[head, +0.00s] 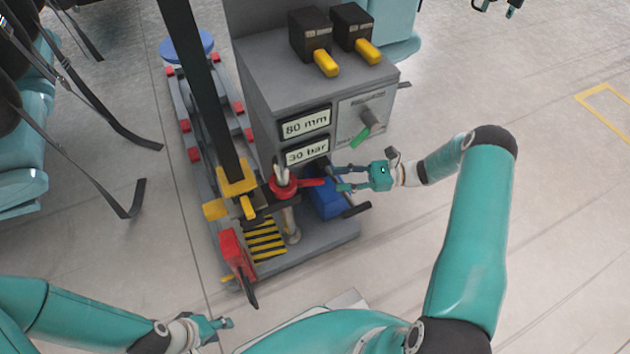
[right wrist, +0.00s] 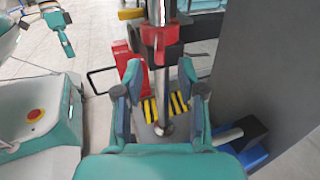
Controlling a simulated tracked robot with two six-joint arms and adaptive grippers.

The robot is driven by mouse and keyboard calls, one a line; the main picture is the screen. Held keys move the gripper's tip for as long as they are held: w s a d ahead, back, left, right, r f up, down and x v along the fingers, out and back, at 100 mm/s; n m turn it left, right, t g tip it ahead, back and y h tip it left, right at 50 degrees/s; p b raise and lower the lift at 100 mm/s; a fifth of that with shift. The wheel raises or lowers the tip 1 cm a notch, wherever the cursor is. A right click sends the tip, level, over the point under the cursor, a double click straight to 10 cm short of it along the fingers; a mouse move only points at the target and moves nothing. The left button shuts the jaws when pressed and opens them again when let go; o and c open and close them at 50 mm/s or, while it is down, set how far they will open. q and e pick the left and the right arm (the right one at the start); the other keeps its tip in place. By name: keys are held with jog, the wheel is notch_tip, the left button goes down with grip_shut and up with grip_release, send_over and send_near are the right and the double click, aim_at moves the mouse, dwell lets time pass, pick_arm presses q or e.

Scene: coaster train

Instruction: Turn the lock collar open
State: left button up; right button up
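The lock collar (head: 283,188) is a red ring around a pale upright rod, with a red lever (head: 314,182) pointing right toward my right gripper. In the right wrist view the red collar (right wrist: 158,48) shows at the top middle, beyond the fingertips. My right gripper (head: 338,178) is open, just right of the lever's end; whether a finger touches it I cannot tell. In the right wrist view its fingers (right wrist: 160,88) stand apart with nothing clearly held between them. My left gripper (head: 221,323) is low at the left, away from the collar; its opening is unclear.
A grey cabinet (head: 268,135) with "80 mm" and "30 bar" displays stands behind the collar. A blue part (head: 326,205) lies below my right gripper. A red part (head: 235,254) with a black handle and yellow-black stripes (head: 265,241) are near the base. Floor at right is clear.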

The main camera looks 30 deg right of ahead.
aim_at(315, 180)
jog(key=b+x, duration=0.1)
jog(key=x, duration=0.6)
jog(key=shift+w+a, duration=0.1)
jog(key=shift+a, duration=0.1)
grip_shut()
